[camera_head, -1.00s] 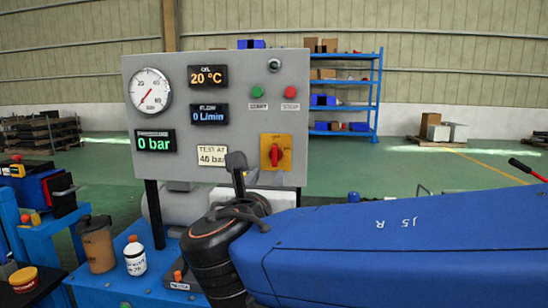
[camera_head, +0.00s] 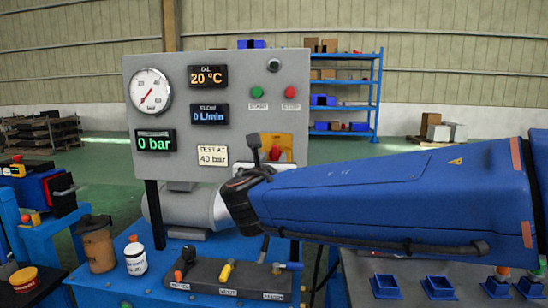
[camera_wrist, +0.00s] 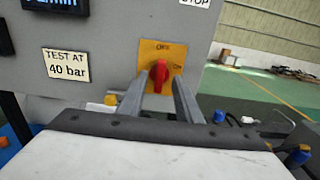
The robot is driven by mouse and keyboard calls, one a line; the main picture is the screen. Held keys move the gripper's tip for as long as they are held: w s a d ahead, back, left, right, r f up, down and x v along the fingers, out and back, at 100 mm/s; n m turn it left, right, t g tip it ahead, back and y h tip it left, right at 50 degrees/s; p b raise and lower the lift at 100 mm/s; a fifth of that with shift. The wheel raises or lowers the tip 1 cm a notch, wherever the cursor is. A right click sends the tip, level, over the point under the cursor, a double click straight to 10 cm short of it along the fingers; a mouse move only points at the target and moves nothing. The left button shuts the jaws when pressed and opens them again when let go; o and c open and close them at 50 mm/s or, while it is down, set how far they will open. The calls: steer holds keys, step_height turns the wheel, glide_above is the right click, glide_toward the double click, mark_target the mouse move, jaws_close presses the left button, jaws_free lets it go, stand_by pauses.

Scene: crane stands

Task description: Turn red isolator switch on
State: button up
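The red isolator switch (camera_wrist: 158,77) sits on a yellow plate (camera_wrist: 160,48) on the grey panel in the wrist view. Its handle stands about upright, below the upper label, which seems to read OFF; the ON label is at the right. In the head view the switch (camera_head: 275,154) and plate (camera_head: 288,141) are partly hidden by my gripper (camera_head: 257,148). My gripper (camera_wrist: 162,84) is open, with one finger on each side of the handle in the wrist view. I cannot tell whether the fingers touch it or how far the tips are from the plate.
The panel (camera_head: 225,70) also carries a gauge (camera_head: 150,92), displays, a green button (camera_head: 257,92) and a red button (camera_head: 290,92). A lever block (camera_head: 230,278), a white bottle (camera_head: 135,258) and a brown jug (camera_head: 98,245) stand below on the blue bench.

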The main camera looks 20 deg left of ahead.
mark_target(275, 155)
steer(key=shift+x, duration=1.6)
jaws_close()
